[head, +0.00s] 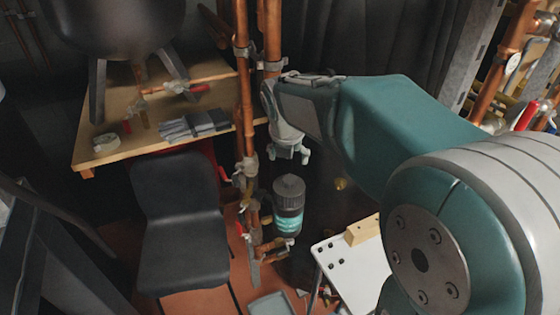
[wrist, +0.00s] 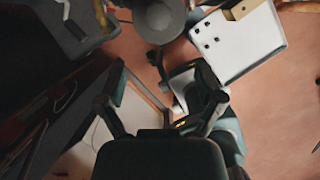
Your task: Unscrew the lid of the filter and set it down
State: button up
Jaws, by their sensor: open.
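The filter (head: 288,224) has a teal-banded body and stands upright on the copper pipework, in the middle of the head view. Its dark grey ribbed lid (head: 288,187) sits on top. A round dark grey top that looks like this lid (wrist: 162,18) shows at the upper edge of the wrist view. My gripper (head: 290,155) points down above the lid, with a gap between them. Its fingers are spread and empty; they also show in the wrist view (wrist: 166,98), with the lid beyond their tips and not between them.
Vertical copper pipes (head: 245,90) run close beside the filter on the left. A white table (head: 355,272) with a wooden block (head: 363,229) stands to the right. A black chair (head: 180,220) and a wooden bench (head: 150,115) are at left. A grey tray (head: 271,305) lies below.

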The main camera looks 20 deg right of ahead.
aim_at(289, 180)
jog(key=shift+w+d+f+m+g+h, duration=0.2)
jog(key=shift+w+f+m, duration=0.5)
jog(key=shift+f, duration=1.05)
jog(key=shift+w+d+f+m+g+h, duration=0.1)
jog(key=shift+w+d+f+m+h, duration=0.15)
jog(key=shift+w+f+m, duration=1)
jog(key=shift+s+d+f+m+g+h, duration=0.2)
jog(key=shift+f+m, duration=0.25)
jog(key=shift+f, duration=1.75)
jog(key=shift+w, duration=0.1)
jog(key=c, duration=1.2)
